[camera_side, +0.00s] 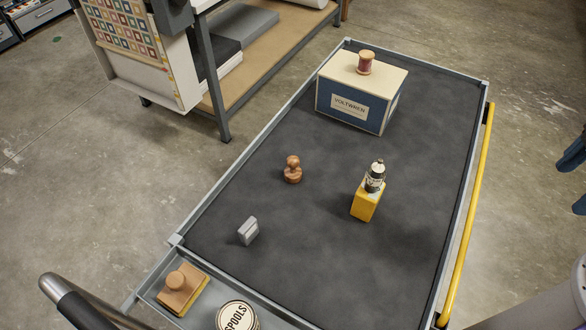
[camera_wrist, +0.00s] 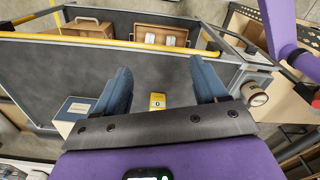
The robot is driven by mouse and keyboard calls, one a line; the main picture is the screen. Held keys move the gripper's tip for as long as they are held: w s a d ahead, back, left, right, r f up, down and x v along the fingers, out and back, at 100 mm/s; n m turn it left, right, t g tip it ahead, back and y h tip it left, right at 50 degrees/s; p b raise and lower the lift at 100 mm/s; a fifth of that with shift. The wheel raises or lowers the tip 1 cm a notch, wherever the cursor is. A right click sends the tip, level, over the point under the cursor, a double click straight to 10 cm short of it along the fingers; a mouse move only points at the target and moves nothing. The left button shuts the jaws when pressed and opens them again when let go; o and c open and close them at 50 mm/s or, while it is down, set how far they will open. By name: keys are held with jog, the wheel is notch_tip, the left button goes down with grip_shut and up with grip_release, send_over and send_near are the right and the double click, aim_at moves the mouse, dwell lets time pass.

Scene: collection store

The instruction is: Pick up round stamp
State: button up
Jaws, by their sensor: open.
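The round stamp (camera_side: 292,170) is a small brown wooden piece with a knob handle and a round base. It stands upright near the middle of the dark cart top (camera_side: 330,255) in the side view. I cannot make it out in the wrist view. My gripper (camera_wrist: 163,85) is open and empty, with two blue fingers spread wide in the wrist view. In the side view, parts of the blue fingers (camera_side: 577,180) show at the right edge, beyond the cart's yellow rail and well away from the stamp.
A yellow block (camera_side: 366,204) with a small metal-topped item (camera_side: 375,177) stands right of the stamp. A grey block (camera_side: 248,231) is nearer the front left. A box (camera_side: 350,104) bears a spool (camera_side: 365,62). The front tray holds another stamp (camera_side: 181,286) and a tin (camera_side: 237,317).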

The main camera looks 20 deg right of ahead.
jog(key=w+a+r+n+t+h, duration=0.35)
jog(key=w+a+n+t, duration=0.25)
jog(key=w+a+n, duration=0.7)
jog(key=w+a+f+n+t+y, duration=0.15)
jog(key=a+n+t, duration=0.3)
jog(key=a, duration=0.75)
jog(key=w+a+r+n+t, duration=0.1)
jog(key=w+a+n+t, duration=0.3)
jog(key=a, duration=0.8)
jog(key=g, duration=0.1)
send_near(293, 170)
jog(key=shift+n, duration=0.25)
jog(key=v, duration=0.5)
jog(key=shift+w+d+r, duration=0.1)
jog(key=shift+w+r, duration=0.05)
jog(key=shift+r, duration=0.2)
jog(key=shift+w+f, duration=0.1)
jog(key=shift+f, duration=0.15)
jog(key=shift+w+f, duration=0.2)
jog(key=shift+w, duration=0.15)
jog(key=x, duration=1.6)
jog(key=shift+w+f, duration=0.15)
jog(key=shift+f, duration=0.1)
jog(key=c, duration=1.1)
